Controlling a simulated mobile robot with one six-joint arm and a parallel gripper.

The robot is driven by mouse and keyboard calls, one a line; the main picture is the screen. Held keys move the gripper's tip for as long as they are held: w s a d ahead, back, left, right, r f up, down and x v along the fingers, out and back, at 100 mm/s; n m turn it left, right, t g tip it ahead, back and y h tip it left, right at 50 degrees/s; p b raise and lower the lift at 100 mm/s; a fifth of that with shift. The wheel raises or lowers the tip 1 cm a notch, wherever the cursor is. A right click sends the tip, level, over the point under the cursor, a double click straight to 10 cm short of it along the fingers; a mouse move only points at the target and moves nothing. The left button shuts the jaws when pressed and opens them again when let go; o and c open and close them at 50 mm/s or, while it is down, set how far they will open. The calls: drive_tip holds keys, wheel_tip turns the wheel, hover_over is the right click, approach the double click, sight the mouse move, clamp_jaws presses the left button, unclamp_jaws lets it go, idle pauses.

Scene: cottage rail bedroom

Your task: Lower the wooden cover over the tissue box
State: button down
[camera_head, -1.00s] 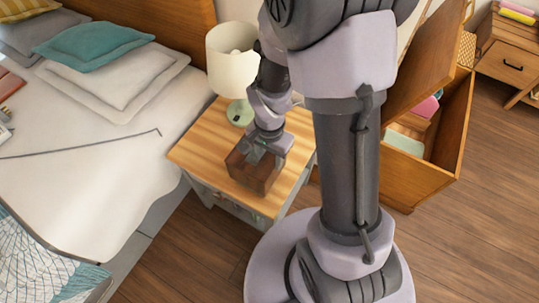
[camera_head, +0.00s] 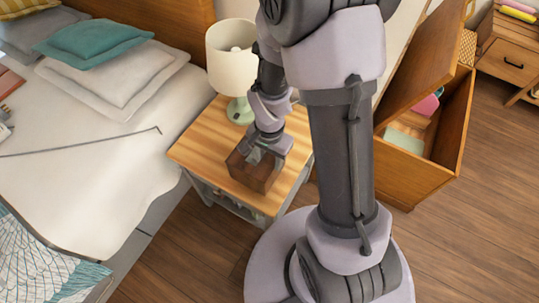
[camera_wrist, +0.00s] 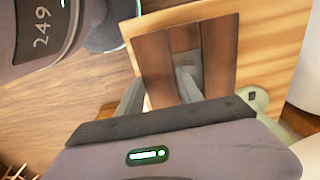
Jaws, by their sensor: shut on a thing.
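The wooden cover (camera_head: 257,176) is a dark brown open-slotted box on or just above the light wood nightstand (camera_head: 195,146). I cannot tell whether its lower edge touches the top. My gripper (camera_head: 262,158) is above it, shut on its upper wall. In the wrist view the cover (camera_wrist: 153,65) fills the upper middle, and my gripper (camera_wrist: 160,86) has one finger outside its wall and one in the slot.
A table lamp (camera_head: 231,62) with a cream shade and green base stands behind the cover on the nightstand. The bed (camera_head: 90,185) is at the left. An open wooden chest (camera_head: 453,130) is at the right. Bare nightstand top lies left of the cover.

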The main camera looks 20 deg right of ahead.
drive_tip(key=shift+f, duration=0.45)
drive_tip(key=c, duration=0.7)
unclamp_jaws()
drive_tip(key=shift+r, duration=0.1)
wheel_tip(320, 180, up, 17)
drive_tip(key=p, duration=0.8)
drive_tip(key=shift+r+p, duration=0.15)
drive_tip(key=shift+p, duration=0.15)
